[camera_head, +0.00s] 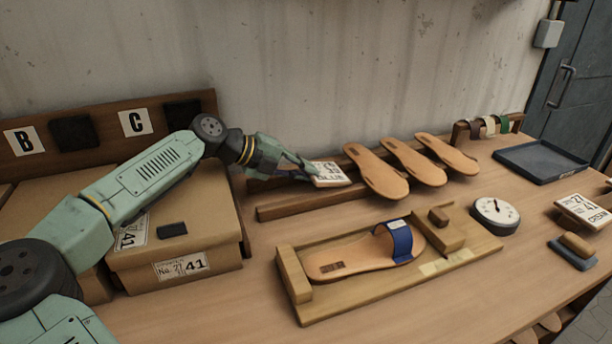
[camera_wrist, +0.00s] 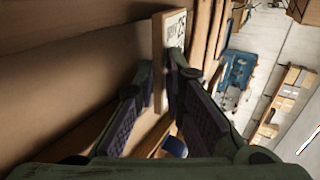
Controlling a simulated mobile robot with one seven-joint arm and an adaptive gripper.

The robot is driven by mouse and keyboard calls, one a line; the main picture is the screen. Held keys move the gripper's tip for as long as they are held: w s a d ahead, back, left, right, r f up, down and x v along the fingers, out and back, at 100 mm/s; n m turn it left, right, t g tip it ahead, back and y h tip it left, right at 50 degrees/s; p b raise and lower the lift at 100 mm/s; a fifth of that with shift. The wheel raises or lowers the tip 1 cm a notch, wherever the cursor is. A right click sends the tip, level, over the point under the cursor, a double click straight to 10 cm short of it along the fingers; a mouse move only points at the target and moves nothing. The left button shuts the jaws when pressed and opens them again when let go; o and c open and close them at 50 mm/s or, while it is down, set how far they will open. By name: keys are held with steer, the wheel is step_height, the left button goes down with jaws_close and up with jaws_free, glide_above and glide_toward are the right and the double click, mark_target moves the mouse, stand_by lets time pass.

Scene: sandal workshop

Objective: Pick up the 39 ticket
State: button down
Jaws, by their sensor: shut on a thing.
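A pale wooden ticket (camera_head: 332,175) with dark print is at the left end of the sole rack, in front of the back wall. Its lower line looks like BLUE; its number is too small to read surely. My gripper (camera_head: 312,172) is shut on its left end. In the wrist view the ticket (camera_wrist: 159,62) stands edge-on between the two fingers of my gripper (camera_wrist: 157,88), its printed face to the right. I cannot tell whether it touches the rack.
Several sandal soles (camera_head: 375,171) lean on the rack (camera_head: 290,208) just right of the held ticket. A wooden jig (camera_head: 340,300) with a blue-strapped sandal (camera_head: 350,262) is in front. Boxes (camera_head: 205,225) stand left; a dial (camera_head: 495,214) and dark tray (camera_head: 541,160) lie right.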

steer(key=shift+r, duration=0.2)
steer(key=a+f+v, duration=0.1)
steer(key=f+v, duration=0.1)
steer(key=v, duration=1.2)
steer(key=shift+s+a+f, duration=0.15)
steer(key=shift+s+a, duration=0.15)
steer(key=shift+a, duration=0.15)
steer(key=shift+s, duration=0.1)
